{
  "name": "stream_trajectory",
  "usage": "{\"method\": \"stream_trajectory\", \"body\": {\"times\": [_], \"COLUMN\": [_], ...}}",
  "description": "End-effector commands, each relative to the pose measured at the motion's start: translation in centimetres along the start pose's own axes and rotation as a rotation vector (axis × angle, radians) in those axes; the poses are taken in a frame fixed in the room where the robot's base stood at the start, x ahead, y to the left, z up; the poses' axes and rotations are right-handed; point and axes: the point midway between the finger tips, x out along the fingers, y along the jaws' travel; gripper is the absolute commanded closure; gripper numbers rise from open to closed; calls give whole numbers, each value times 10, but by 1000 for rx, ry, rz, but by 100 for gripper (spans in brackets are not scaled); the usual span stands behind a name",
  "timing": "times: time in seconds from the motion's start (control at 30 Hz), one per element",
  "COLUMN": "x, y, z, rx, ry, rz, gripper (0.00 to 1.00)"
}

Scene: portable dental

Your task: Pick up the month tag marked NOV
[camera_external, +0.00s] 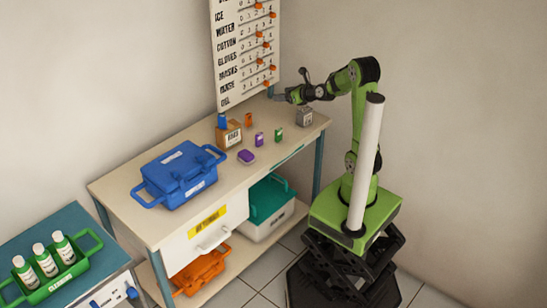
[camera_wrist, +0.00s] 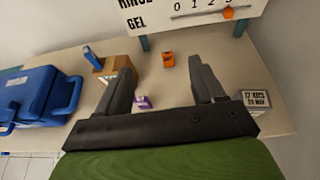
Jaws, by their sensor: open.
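Small coloured tags stand on the beige tabletop; no month marking on them is legible, so I cannot tell which is NOV. The orange tag (camera_external: 249,120) also shows in the wrist view (camera_wrist: 168,61), beyond and between my fingers. A purple tag (camera_external: 259,139) and a green tag (camera_external: 278,134) stand nearer the front edge. A blue tag (camera_external: 222,121) is at the cardboard box.
A grey block (camera_wrist: 256,98) with small print is by my right finger. A white board (camera_external: 245,50) with orange sliders rises behind the table.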

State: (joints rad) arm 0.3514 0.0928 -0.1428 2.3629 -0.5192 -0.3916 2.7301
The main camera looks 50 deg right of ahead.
Motion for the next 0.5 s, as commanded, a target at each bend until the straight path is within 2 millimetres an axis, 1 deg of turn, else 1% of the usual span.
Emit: {"method": "stream_trajectory", "body": {"times": [0.03, 0.2, 0.3, 0.4, 0.5], "x": [10, 38, 51, 61, 68], "y": [-1, -2, -4, -3, -1], "z": [-29, -96, -129, -152, -165], "rx": [11, 18, 26, 25, 14], "ry": [19, 17, 14, 6, 3], "rz": [-1, -2, -6, -6, 0], "gripper": [32, 32, 32, 32, 32]}}
